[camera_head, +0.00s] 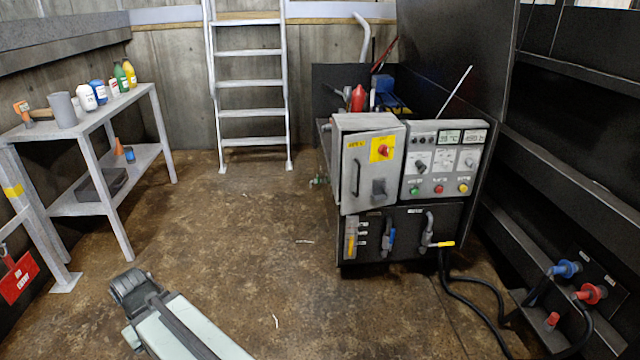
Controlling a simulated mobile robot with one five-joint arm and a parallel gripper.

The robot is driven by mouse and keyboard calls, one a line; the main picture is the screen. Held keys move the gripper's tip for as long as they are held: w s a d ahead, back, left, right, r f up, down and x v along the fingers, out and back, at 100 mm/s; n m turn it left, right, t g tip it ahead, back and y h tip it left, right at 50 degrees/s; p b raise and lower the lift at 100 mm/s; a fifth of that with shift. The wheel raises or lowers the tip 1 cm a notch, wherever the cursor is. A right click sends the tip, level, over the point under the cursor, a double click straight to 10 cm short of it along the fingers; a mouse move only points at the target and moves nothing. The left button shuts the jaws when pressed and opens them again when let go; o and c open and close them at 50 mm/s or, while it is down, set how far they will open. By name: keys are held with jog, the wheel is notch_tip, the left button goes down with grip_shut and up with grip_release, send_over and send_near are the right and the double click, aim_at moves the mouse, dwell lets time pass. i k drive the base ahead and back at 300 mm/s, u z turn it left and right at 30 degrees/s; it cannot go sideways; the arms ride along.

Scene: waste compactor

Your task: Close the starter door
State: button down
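The starter is a grey metal cabinet on the front of the machine, right of centre. Its door (368,170) faces me and carries a dark vertical handle near its left edge, a red rotary switch on a yellow plate, and a dark knob below it. The door stands at a slight angle to the control panel beside it; I cannot tell how wide any gap at its left edge is. My gripper (128,286) is the dark end of my pale arm at the lower left, far from the door. Its fingers are not clear.
A control panel (444,165) with meters and buttons adjoins the door. Black cables run from below it to a connector block (575,290) at right. A grey shelf table (105,115) with bottles stands left, a ladder (250,95) behind. The middle floor is mostly clear.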

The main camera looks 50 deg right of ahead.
aim_at(370, 180)
jog(key=u, duration=1.45)
jog(key=k, duration=0.55)
jog(key=z, duration=0.3)
